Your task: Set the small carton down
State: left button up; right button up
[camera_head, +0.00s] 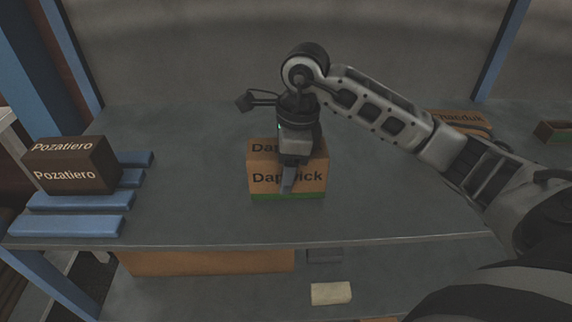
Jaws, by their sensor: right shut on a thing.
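The small carton (262,184) is orange-brown with dark lettering and a green band along its bottom. It sits in the middle of the grey shelf in the head view, upright, its base appearing to touch the surface or be very close to it. My right gripper (288,180) comes down on the carton from above and is shut on it. One finger lies against the carton's front face and covers part of the lettering. The other finger is hidden behind. My left gripper is not in view.
A dark brown "Pozatiero" box (70,166) stands on blue slats (80,201) at the left. Another carton (461,122) lies at the back right, partly behind my arm, and a box (553,132) is at the right edge. Below are an orange-brown box (205,262) and a pale block (331,293).

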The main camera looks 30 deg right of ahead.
jog(key=shift+f, duration=0.4)
jog(key=o, duration=1.3)
jog(key=shift+r, duration=0.2)
jog(key=r, duration=0.3)
jog(key=d+r, duration=0.1)
jog(key=r, duration=0.6)
jog(key=shift+s+d+r, duration=0.2)
jog(key=shift+s+r, duration=0.1)
jog(key=shift+s, duration=0.1)
jog(key=shift+s+r, duration=0.1)
jog(key=shift+r, duration=0.5)
